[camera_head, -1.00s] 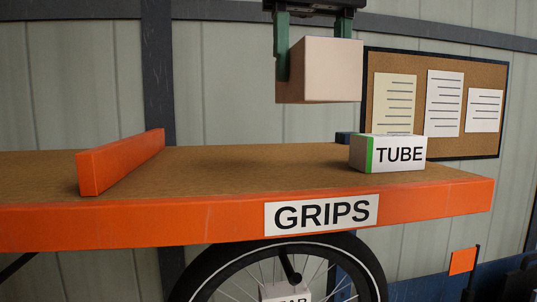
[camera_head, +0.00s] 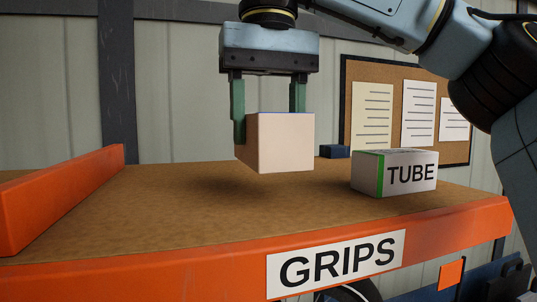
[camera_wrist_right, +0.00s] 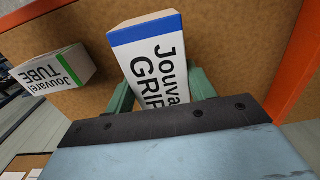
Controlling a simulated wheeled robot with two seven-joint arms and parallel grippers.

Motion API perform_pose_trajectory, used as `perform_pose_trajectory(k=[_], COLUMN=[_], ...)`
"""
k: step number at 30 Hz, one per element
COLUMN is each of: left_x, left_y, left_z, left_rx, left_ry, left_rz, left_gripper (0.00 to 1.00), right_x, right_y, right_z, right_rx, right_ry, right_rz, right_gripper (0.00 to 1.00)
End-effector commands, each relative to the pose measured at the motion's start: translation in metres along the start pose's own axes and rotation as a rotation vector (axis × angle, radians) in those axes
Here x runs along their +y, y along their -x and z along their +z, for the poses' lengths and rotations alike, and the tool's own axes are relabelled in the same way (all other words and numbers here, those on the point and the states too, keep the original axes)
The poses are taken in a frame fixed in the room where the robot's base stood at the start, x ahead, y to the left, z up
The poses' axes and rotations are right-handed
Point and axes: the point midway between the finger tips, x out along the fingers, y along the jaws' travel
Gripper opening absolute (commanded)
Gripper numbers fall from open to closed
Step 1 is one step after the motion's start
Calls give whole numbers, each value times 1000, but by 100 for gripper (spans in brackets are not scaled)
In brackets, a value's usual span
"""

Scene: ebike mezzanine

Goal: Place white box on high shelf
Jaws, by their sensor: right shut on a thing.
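The white box (camera_head: 284,143) is held above the brown shelf top (camera_head: 215,200), with its plain pinkish-white side facing the head camera. My right gripper (camera_head: 268,112) comes down from above and is shut on it, one green finger on each side. In the right wrist view the box (camera_wrist_right: 160,60) shows a blue stripe and partly hidden lettering starting "GRI", between the fingers. A shadow lies on the shelf beneath the box, and a small gap appears between them. My left gripper is not in view.
A white box labelled TUBE (camera_head: 408,174) with a green stripe stands on the shelf to the right. An orange divider (camera_head: 60,197) stands at the left. A small dark blue object (camera_head: 335,151) lies behind. The orange front edge carries a GRIPS label (camera_head: 336,264).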

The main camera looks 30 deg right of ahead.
Motion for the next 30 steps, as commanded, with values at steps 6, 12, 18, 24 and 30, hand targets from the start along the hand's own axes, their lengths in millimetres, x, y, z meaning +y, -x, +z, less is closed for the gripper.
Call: perform_pose_trajectory(k=[6, 12, 18, 24, 30], left_x=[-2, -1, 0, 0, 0], left_y=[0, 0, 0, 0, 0], left_z=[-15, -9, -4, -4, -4], left_rx=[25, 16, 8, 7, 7], left_ry=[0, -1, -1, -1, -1], left_rz=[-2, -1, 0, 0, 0], left_gripper=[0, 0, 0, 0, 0], right_x=[0, 0, 0, 0, 0], right_y=[-12, -35, -43, -42, -45], right_z=[0, 0, 0, 0, 0], right_rx=[-2, -2, 3, 3, 2], right_ry=[2, 3, 0, -1, 0], right_rz=[-1, 0, -2, -2, 0], right_gripper=[23, 23, 23, 23, 66])
